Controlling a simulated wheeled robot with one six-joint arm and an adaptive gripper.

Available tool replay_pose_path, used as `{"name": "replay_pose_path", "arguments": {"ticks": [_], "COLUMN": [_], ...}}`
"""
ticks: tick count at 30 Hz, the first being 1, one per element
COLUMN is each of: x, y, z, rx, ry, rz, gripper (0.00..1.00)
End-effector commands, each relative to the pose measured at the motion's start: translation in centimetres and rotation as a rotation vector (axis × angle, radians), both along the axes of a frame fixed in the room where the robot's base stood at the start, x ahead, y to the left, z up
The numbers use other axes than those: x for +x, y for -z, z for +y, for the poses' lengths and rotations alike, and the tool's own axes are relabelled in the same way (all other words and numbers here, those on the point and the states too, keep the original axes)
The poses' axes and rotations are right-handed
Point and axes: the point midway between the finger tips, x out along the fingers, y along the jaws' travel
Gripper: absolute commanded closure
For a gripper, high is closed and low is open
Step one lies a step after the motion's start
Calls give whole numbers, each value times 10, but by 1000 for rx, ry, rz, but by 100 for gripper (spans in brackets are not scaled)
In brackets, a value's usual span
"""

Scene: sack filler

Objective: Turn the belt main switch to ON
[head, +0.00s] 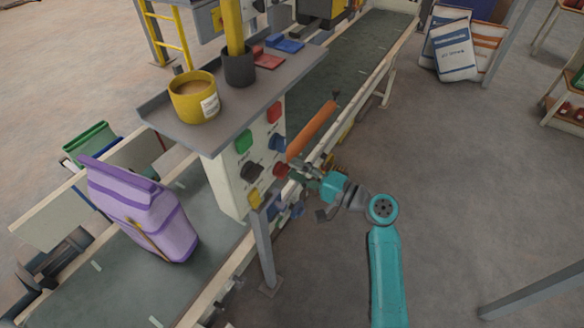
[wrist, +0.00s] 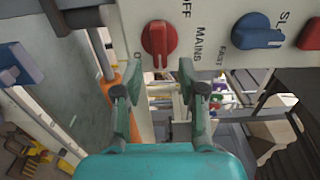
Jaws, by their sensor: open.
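The control panel (head: 236,180) stands beside the belt. In the wrist view, a red rotary knob (wrist: 157,42) sits on the white panel, with OFF and MAINS lettered to its right and a partly hidden label starting with O at its left. Its grip ridge runs up and down in that picture. A red knob also shows in the head view (head: 281,170), close to my gripper (head: 302,172). My gripper is open and empty (wrist: 160,88); its two fingertips are just below the red knob in the wrist view, apart from it.
A blue knob (wrist: 257,38) lies to the right, between FAST and SLOW labels. An orange bar (head: 312,130) sticks out close above my gripper. A grey post (head: 263,245) stands below it. A purple sack (head: 143,210) stands on the belt (head: 60,295).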

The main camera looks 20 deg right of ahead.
Motion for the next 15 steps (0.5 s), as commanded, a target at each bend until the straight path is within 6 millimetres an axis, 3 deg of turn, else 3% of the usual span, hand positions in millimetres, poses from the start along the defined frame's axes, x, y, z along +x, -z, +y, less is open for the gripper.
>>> {"name": "replay_pose_path", "arguments": {"ticks": [9, 15], "x": [-51, -71], "y": [0, 0], "z": [-38, -52], "rx": [1, 0], "ry": [4, 2], "rz": [1, 0], "gripper": [59, 59]}}
